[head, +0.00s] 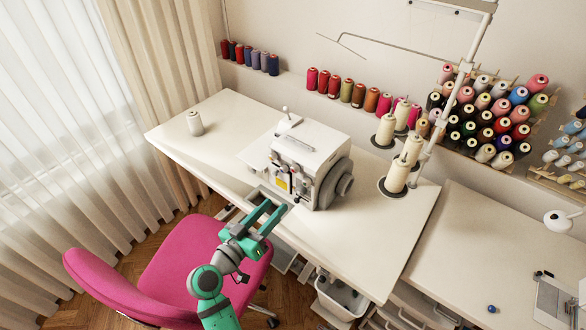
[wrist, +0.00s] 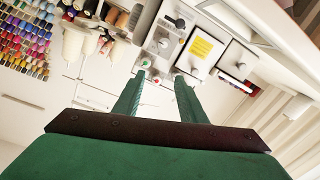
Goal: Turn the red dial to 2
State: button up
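The white sewing machine (head: 312,150) stands on the white table, and its front shows in the wrist view (wrist: 201,46) with a yellow label. A small red spot (wrist: 156,80), which looks like the red dial, shows between my fingertips in the wrist view. A small green dial (wrist: 146,63) is near it, by the left fingertip. The red dial's number marks are too small to read, and I cannot make the dial out in the head view. My gripper (head: 276,207) is open and empty, in front of the machine at the table's front edge. It also shows in the wrist view (wrist: 161,77).
The white table (head: 365,245) is clear to the machine's right front. A pink chair (head: 185,258) is below my arm. A thread rack hangs on the wall.

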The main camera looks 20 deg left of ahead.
aim_at(293, 171)
notch_tip(293, 171, up, 4)
jog(key=w+a+m+h, duration=0.1)
jog(key=a, duration=0.1)
jog(key=shift+m, duration=0.3)
jog(key=x, duration=1)
jog(key=shift+w+d, duration=0.15)
jog(key=shift+w, duration=0.2)
jog(key=shift+c, duration=0.4)
grip_shut()
